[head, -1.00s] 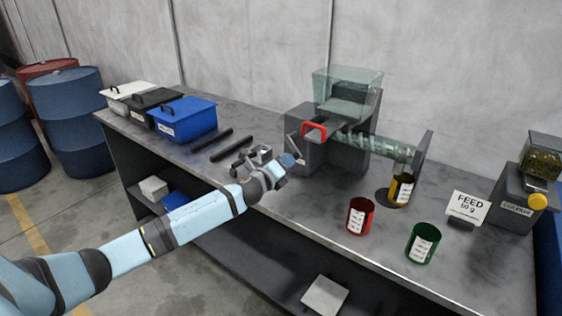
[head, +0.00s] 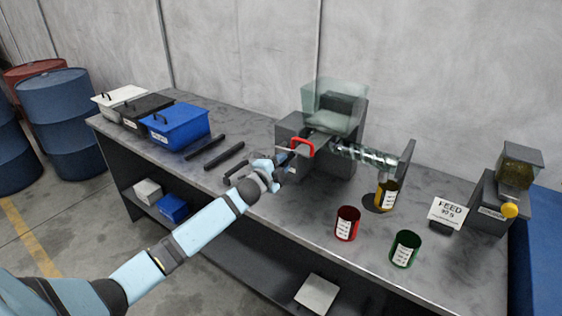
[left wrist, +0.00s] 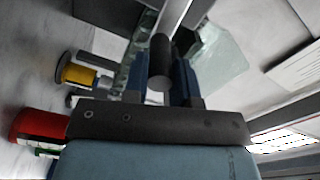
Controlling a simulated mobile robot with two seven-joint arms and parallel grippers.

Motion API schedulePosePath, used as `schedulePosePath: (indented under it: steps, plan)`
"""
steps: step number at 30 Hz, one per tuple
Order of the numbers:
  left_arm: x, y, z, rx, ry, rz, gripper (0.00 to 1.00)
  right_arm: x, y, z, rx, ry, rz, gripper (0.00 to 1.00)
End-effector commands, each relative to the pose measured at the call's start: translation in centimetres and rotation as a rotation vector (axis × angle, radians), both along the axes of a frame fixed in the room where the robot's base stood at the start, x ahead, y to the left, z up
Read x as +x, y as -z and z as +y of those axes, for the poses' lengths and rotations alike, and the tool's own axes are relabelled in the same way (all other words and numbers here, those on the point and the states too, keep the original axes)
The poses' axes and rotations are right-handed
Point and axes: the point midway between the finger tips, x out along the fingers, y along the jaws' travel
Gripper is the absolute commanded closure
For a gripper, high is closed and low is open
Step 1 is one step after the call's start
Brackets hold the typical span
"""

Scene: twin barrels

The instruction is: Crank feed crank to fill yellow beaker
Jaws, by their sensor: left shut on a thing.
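The feeder machine has a grey housing (head: 287,128), a clear hopper (head: 334,98) and a clear tube with a feed screw (head: 366,154). The yellow beaker (head: 386,196) stands upright on a dark round pad below the tube's right end; it also shows in the left wrist view (left wrist: 80,75). My left gripper (head: 283,162) is at the machine's left front. In the left wrist view its blue fingers (left wrist: 160,75) are shut on a dark cylindrical crank handle (left wrist: 159,62). The beaker's contents cannot be made out. My right gripper is not in view.
A red U-shaped handle (head: 302,145) sits close to my gripper. A red beaker (head: 347,224) and green beaker (head: 404,249) stand near the front edge. A FEED sign (head: 447,212) and small dispenser (head: 499,205) are right. Black bars (head: 224,156) and lidded bins (head: 177,128) are left.

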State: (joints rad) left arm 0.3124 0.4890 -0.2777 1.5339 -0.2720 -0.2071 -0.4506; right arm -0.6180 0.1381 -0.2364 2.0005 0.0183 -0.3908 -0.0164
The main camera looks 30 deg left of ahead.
Motion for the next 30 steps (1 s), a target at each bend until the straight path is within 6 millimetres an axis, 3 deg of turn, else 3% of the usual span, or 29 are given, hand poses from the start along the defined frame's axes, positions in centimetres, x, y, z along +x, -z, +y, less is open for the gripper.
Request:
schedulePosePath:
  steps: [3, 15, 30]
  plan:
    - [0.0, -1.1, 0.1, -0.102, 0.0, 0.008, 1.0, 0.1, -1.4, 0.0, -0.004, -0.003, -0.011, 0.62]
    - [0.1, -2.2, 0.6, -0.342, -0.001, 0.025, 1.0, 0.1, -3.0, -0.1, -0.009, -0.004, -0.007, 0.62]
    - [0.1, -2.5, 0.9, -0.407, -0.001, 0.029, 1.0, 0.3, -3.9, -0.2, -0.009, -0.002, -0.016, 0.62]
